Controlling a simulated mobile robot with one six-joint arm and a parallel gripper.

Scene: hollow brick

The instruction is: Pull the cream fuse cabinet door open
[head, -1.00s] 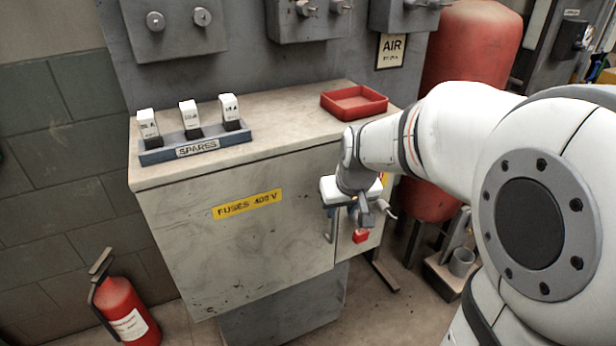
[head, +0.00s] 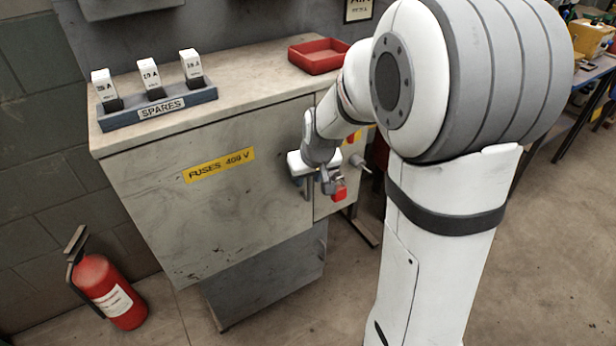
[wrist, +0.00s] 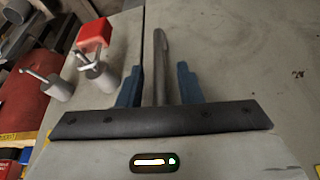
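The cream fuse cabinet door (head: 225,215) carries a yellow "FUSES 400 V" label. It looks shut, with a thin dark seam along its right edge. Its upright grey bar handle (wrist: 160,60) stands near that edge. My gripper (wrist: 162,75) is at the handle, with one blue finger on each side of the bar. Small gaps show between fingers and bar, so it looks open around the handle. In the head view my gripper (head: 310,178) is partly hidden by my own wrist, and only a short piece of the handle shows below it.
Right of the seam, a narrow panel carries a red knob (head: 338,192) and grey levers (wrist: 98,68). On top are a spares rack (head: 157,106) and a red tray (head: 318,56). A fire extinguisher (head: 108,290) stands on the floor at left. Floor before the cabinet looks clear.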

